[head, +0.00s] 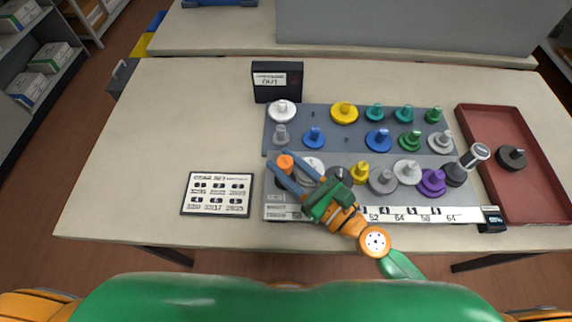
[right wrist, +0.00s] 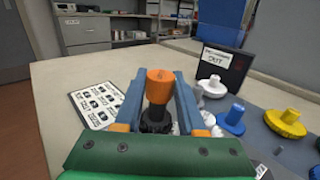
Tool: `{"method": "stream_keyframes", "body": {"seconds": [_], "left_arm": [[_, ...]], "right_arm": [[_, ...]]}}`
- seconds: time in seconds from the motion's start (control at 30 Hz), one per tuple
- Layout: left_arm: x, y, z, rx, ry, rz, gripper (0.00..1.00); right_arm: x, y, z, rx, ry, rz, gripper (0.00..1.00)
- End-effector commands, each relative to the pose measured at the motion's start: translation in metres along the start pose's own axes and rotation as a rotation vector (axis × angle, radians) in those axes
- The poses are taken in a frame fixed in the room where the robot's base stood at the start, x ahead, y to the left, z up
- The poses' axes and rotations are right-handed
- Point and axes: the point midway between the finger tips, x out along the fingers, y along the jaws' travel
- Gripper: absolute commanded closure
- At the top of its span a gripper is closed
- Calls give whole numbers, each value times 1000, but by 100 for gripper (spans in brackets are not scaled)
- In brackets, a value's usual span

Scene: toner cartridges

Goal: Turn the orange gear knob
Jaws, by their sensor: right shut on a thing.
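The orange gear knob (head: 285,163) stands upright at the front left of the grey gear board (head: 330,114), on top of a dark gear. In the right wrist view the orange knob (right wrist: 160,86) shows large, with the black gear (right wrist: 155,122) below it. My right gripper (head: 296,168) comes from the front right, its two blue fingers on either side of the knob, and is shut on it. In the right wrist view the fingers (right wrist: 160,95) flank the knob left and right. My left gripper is not in view.
Several white, blue, yellow, green, grey and purple gears crowd the board, some close beside my right gripper. A number card (head: 217,194) lies to the left. A black sign (head: 277,81) stands behind. A red tray (head: 485,150) holding a dark gear (head: 511,157) is at right.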

Motion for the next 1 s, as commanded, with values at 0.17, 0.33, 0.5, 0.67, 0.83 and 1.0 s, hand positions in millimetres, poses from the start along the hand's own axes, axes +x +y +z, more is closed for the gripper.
{"method": "stream_keyframes", "body": {"seconds": [0.17,0.33,0.5,0.67,0.83,1.0], "left_arm": [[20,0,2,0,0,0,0],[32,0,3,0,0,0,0],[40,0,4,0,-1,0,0],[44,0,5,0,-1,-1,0],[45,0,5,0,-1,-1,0],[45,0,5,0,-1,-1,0]], "right_arm": [[0,-1,-4,-4,-2,137,100],[1,-1,-4,-4,-2,242,100],[1,-1,-3,-2,0,315,100],[0,-1,-1,-1,0,354,100],[0,0,0,0,1,372,100],[0,0,0,0,1,375,100]]}}
